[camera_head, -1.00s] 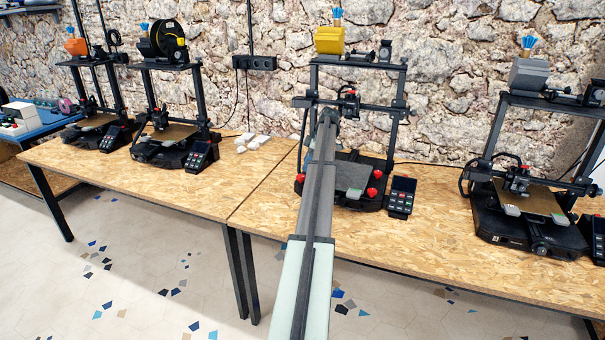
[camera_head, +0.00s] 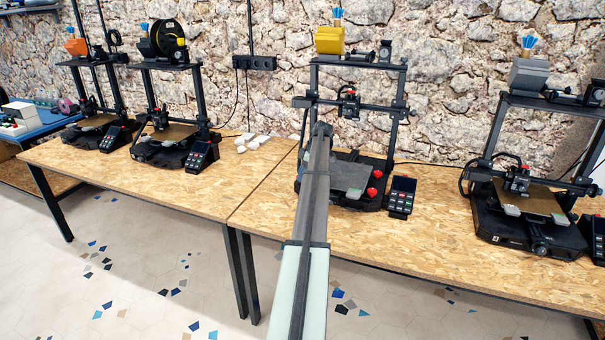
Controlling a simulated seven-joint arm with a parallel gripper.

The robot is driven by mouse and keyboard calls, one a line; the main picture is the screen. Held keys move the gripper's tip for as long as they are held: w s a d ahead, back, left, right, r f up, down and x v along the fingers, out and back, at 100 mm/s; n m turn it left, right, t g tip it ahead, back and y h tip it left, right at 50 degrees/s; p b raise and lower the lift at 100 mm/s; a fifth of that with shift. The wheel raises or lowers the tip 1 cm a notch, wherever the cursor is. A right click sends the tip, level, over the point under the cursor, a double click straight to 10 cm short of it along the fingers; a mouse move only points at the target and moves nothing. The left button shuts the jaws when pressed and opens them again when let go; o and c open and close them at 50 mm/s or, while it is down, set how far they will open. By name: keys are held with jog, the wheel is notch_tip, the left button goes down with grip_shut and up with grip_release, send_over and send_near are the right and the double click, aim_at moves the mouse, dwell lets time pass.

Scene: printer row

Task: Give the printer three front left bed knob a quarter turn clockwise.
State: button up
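Printer three (camera_head: 398,130) is the third printer from the left, with a yellow block (camera_head: 329,40) on its top bar. Its grey bed (camera_head: 352,180) is partly covered by my arm. Two red bed knobs show at the bed's right side, the rear one (camera_head: 378,174) and the front one (camera_head: 372,192). The front left knob is hidden behind my arm, which reaches from the bottom of the picture up to the printer's left side. My gripper is hidden too, at the far end of the arm, so I cannot tell if it touches the knob.
A dark keypad box (camera_head: 401,196) stands right of printer three. Another printer (camera_head: 530,236) stands farther right, and two more stand on the left table. Small white pieces (camera_head: 258,140) lie on the left table (camera_head: 215,190). The table front (camera_head: 420,250) right of my arm is clear.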

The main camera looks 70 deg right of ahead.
jog(key=c, duration=0.7)
jog(key=shift+m+h, duration=0.3)
jog(key=shift+m, duration=0.5)
jog(key=shift+c, duration=0.3)
jog(key=o, duration=1.1)
jog(key=shift+c, duration=0.2)
jog(key=v, duration=1.3)
jog(key=shift+s+r, duration=0.2)
jog(key=shift+r, duration=0.15)
